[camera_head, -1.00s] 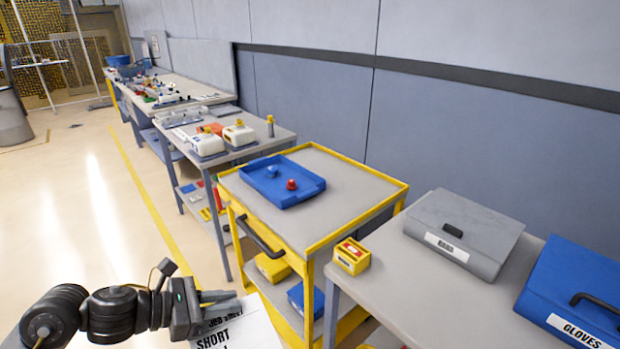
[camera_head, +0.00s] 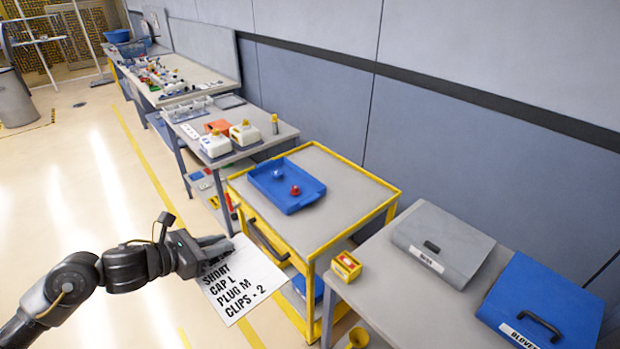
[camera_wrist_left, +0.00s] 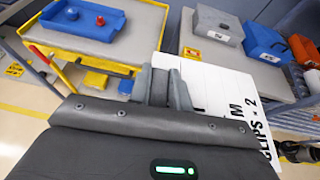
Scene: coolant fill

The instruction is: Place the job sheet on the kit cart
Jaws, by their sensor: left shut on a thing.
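The job sheet (camera_head: 240,283) is a white page with black lettering, "SHORT, CAP L, PLUG M, CLIPS · 2". My left gripper (camera_head: 218,246) is shut on its upper edge and holds it tilted in the air, in front of the kit cart's near left side. In the left wrist view the job sheet (camera_wrist_left: 225,88) extends to the right of the fingers (camera_wrist_left: 165,88). The kit cart (camera_head: 345,212) has a grey top with a yellow rim. A blue tray (camera_head: 278,197) with a blue cap (camera_head: 278,173) and a red cap (camera_head: 295,190) sits on its far left part. My right gripper is not in view.
The cart top is bare to the right of and in front of the tray. A black handle (camera_head: 268,243) is on the cart's near side. A bench on the right holds a yellow box (camera_head: 346,266), a grey case (camera_head: 443,240) and a blue gloves case (camera_head: 545,300). White jugs (camera_head: 244,134) stand on the bench behind.

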